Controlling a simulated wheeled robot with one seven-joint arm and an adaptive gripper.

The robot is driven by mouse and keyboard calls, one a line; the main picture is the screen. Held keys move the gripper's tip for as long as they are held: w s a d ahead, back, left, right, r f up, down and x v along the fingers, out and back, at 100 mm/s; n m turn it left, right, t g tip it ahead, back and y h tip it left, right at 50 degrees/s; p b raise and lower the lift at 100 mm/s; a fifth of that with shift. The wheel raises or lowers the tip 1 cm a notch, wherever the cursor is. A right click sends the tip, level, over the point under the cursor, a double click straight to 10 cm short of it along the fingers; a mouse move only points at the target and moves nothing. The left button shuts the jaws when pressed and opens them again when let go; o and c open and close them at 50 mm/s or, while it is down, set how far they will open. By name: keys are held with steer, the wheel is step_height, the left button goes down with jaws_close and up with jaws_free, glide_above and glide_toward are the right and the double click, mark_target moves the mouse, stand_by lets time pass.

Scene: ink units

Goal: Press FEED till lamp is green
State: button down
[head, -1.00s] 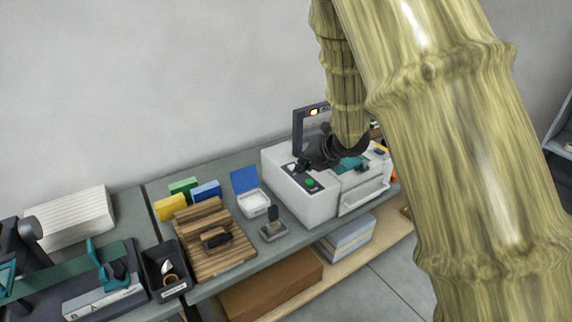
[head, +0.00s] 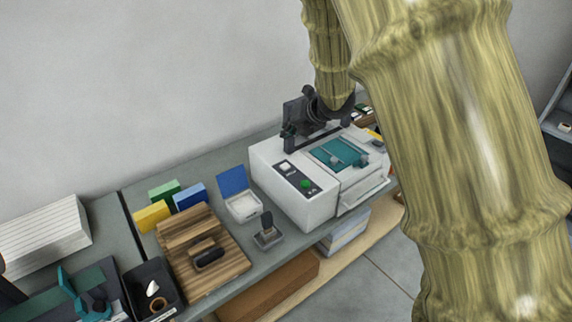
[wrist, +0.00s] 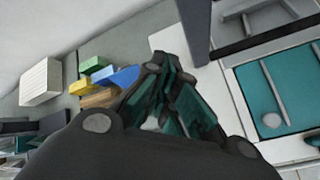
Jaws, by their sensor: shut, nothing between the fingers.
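The white printing machine (head: 325,205) stands on the grey bench. Its dark control strip (head: 294,177) carries a pale square button (head: 285,167) and a green round button (head: 305,184); their lettering is too small to read. A teal bed (head: 338,153) lies on top. A dark upright panel (head: 292,109) rises at the back; my gripper covers much of it, and no lit lamp shows on it. My gripper (head: 289,132) is shut and empty, above the machine's rear and apart from the buttons. Its closed fingers (wrist: 168,82) fill the middle of the wrist view.
Left of the machine are a small box with a blue lid (head: 241,207), a stamp (head: 267,232), a wooden rack (head: 187,235) and coloured boxes (head: 152,216). A black bin (head: 150,285) and paper stack (head: 45,232) stand further left. A shelf runs below the bench.

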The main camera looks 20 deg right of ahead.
mark_target(288, 164)
steer(key=f+b, duration=0.2)
steer(key=f, duration=0.1)
steer(key=f+b, duration=0.2)
steer(key=f, duration=0.1)
steer(key=f+b, duration=0.2)
steer(key=f, duration=0.1)
steer(key=shift+w+a+f+b, duration=0.1)
steer(key=shift+w+f+b, duration=0.05)
steer(key=shift+w+b, duration=0.15)
steer(key=shift+s, duration=0.1)
steer(key=shift+f, duration=0.15)
stand_by(1.1)
steer(key=shift+f+b, duration=0.25)
steer(key=shift+b, duration=0.15)
